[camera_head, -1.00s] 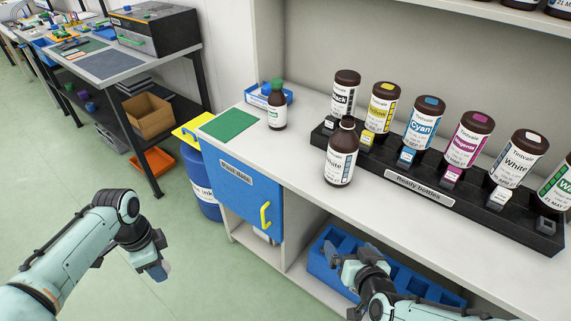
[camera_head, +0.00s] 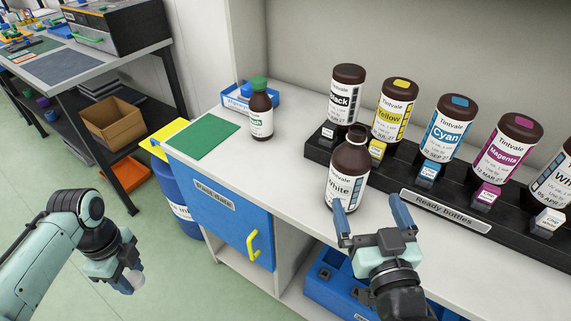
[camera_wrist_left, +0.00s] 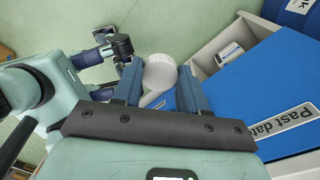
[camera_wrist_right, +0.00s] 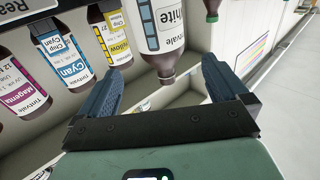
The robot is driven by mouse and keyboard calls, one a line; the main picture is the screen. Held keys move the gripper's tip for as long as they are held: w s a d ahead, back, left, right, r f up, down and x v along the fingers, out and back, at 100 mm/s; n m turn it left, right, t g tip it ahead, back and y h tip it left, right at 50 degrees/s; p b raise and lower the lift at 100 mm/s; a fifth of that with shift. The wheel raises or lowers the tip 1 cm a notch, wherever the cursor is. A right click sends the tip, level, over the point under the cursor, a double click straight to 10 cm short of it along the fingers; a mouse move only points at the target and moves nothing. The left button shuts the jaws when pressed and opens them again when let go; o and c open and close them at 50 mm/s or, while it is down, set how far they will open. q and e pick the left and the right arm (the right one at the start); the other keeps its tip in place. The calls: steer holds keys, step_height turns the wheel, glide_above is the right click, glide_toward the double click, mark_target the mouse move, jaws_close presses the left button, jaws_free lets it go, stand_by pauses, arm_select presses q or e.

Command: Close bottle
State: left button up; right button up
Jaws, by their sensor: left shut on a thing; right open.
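The open brown White bottle (camera_head: 350,174) stands upright on the counter, its neck bare. It shows upside down in the right wrist view (camera_wrist_right: 163,35), ahead of the fingers. My right gripper (camera_head: 371,212) is open and empty, in front of the bottle and slightly right of it, apart from it. My left gripper (camera_head: 128,279) is shut on a white cap (camera_wrist_left: 160,72), held out over the floor left of the counter. The cap shows between the fingers in the left wrist view.
The Ready bottles rack (camera_head: 425,202) with several capped bottles stands right behind the White bottle. A green-capped bottle (camera_head: 261,113), blue tray (camera_head: 270,98) and green mat (camera_head: 203,137) are at the left. A blue crate (camera_head: 318,292) sits below the counter.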

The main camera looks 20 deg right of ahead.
mark_target(357, 178)
arm_select(q)
steer(key=shift+s, duration=0.1)
arm_select(e)
steer(key=shift+s, duration=0.1)
arm_select(q)
steer(key=shift+s+r+p, duration=0.1)
steer(key=shift+r+p, duration=0.5)
steer(key=shift+r, duration=0.05)
arm_select(e)
steer(key=w+p, duration=0.3)
steer(key=p, duration=0.1)
steer(key=w+d+p, duration=0.1)
steer(key=w+p, duration=0.2)
steer(key=p, duration=0.1)
steer(key=shift+w+d+r+p, duration=0.1)
steer(key=shift+w+r+p, duration=0.05)
steer(key=shift+p, duration=0.2)
steer(key=shift+w+p, duration=0.3)
steer(key=shift+p, duration=0.1)
arm_select(q)
step_height(357, 178, up, 12)
steer(key=s, duration=0.1)
steer(key=shift+s+f+t, duration=0.15)
steer(key=shift+f+t, duration=0.05)
steer(key=shift+t, duration=0.1)
arm_select(e)
steer(key=shift+f, duration=0.2)
steer(key=w, duration=0.2)
steer(key=w+d, duration=0.1)
steer(key=w, duration=0.2)
